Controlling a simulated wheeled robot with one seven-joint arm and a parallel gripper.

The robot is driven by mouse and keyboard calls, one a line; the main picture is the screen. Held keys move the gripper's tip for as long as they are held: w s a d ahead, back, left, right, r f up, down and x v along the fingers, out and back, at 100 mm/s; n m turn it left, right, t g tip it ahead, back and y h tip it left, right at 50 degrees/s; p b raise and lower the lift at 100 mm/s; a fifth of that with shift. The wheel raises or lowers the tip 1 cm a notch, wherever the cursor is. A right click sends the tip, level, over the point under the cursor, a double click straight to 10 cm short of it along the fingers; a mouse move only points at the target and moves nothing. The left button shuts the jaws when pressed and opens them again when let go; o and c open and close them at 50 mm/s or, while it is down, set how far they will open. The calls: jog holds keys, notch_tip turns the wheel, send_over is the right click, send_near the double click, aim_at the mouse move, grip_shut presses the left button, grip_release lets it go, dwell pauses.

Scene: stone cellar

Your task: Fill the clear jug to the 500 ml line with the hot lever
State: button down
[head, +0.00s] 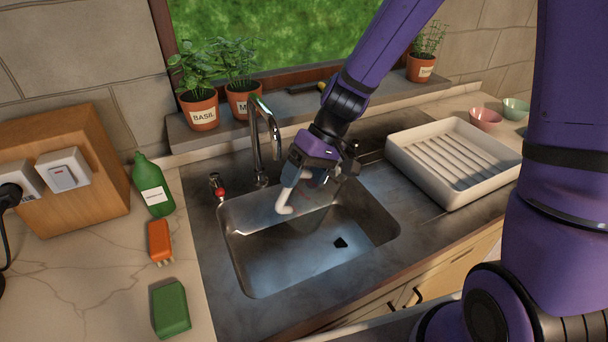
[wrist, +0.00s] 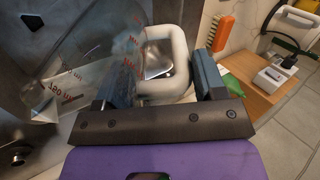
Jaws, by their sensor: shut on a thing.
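The clear jug (wrist: 75,75) has red ml markings and a white handle (wrist: 180,50). My gripper (wrist: 163,85) is shut on the handle, with one finger on each side. In the head view my gripper (head: 308,172) holds the jug (head: 310,213) over the sink (head: 262,276), its white handle towards the left. The tap (head: 255,140) stands behind the sink, and its spout is to the left of my gripper. No water stream shows. The red-tipped lever (head: 219,191) is left of the tap. I cannot tell the water level in the jug. Another lever is not visible.
A white drying rack (head: 405,165) stands right of the sink. A green bottle (head: 152,188), an orange brush (head: 159,241) and a green block (head: 170,309) are on the left counter. Potted herbs (head: 203,110) line the sill. A wooden box with switches (head: 105,195) is far left.

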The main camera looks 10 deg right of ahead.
dwell(0.4)
jog(key=shift+a+r+h, duration=0.2)
jog(key=shift+a+h, duration=0.05)
jog(key=shift+h, duration=0.35)
jog(key=shift+r+t+h, duration=0.1)
jog(key=shift+t+h, duration=0.3)
jog(key=shift+h, duration=0.1)
